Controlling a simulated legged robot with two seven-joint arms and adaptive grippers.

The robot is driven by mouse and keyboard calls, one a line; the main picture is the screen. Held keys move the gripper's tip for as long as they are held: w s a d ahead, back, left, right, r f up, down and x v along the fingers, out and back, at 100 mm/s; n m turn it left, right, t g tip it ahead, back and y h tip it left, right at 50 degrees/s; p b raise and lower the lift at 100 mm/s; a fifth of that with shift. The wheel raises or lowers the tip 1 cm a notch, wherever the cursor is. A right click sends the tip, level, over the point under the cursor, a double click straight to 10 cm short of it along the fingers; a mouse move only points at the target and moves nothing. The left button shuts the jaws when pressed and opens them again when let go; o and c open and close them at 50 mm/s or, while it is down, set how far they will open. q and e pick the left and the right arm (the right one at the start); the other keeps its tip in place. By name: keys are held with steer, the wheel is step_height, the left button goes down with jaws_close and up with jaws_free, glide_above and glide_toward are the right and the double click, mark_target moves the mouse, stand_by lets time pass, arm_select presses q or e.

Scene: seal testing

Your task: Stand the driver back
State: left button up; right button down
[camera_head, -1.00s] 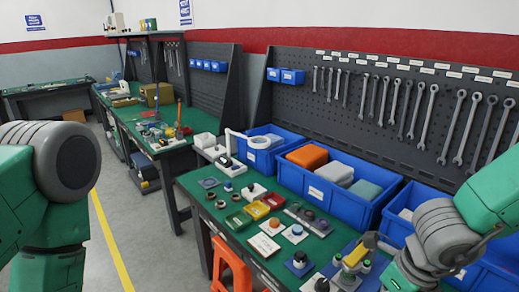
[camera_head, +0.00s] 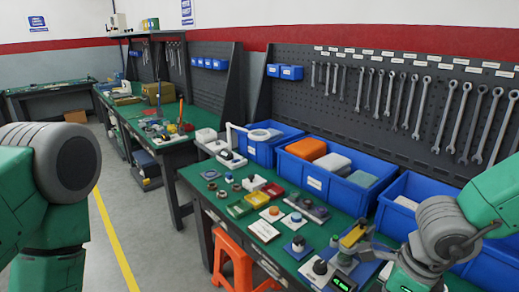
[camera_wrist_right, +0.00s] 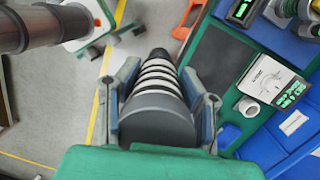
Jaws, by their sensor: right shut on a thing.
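The driver (camera_wrist_right: 158,105) shows in the right wrist view as a thick dark grey body with pale ribs, narrowing to a dark far end. My right gripper (camera_wrist_right: 162,88) is shut on it, with one finger on each side. The driver appears over open floor, left of the bench edge in that view. In the head view my right wrist (camera_head: 440,232) is over the front right of the bench, but the driver cannot be made out there. My left arm is at the left edge of the head view, and its gripper is out of frame. I cannot identify a stand for the driver.
The green bench (camera_head: 207,176) carries small parts, a yellow piece (camera_head: 353,236) and a green-lit readout (camera_head: 342,284). Blue bins (camera_head: 318,181) line its back below hanging wrenches. An orange stool (camera_head: 232,252) stands at its front. Floor on the left is clear.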

steer(key=f+n+b, duration=0.2)
steer(key=n, duration=0.1)
steer(key=f+n+g+b, duration=0.1)
steer(key=f+n+b, duration=0.1)
steer(key=f+n, duration=0.1)
steer(key=w+f+n+b, duration=0.1)
steer(key=f+n+b, duration=0.1)
steer(key=f+n, duration=0.1)
steer(key=shift+n+g, duration=0.4)
steer(key=shift+n, duration=0.2)
step_height(320, 180, down, 9)
steer(key=n+g+h+b, duration=0.1)
steer(key=n+h+b, duration=0.1)
steer(key=n+b, duration=0.7)
steer(key=n, duration=0.6)
steer(key=shift+s+a, duration=0.2)
steer(key=shift+s, duration=0.2)
steer(key=shift+r, duration=0.1)
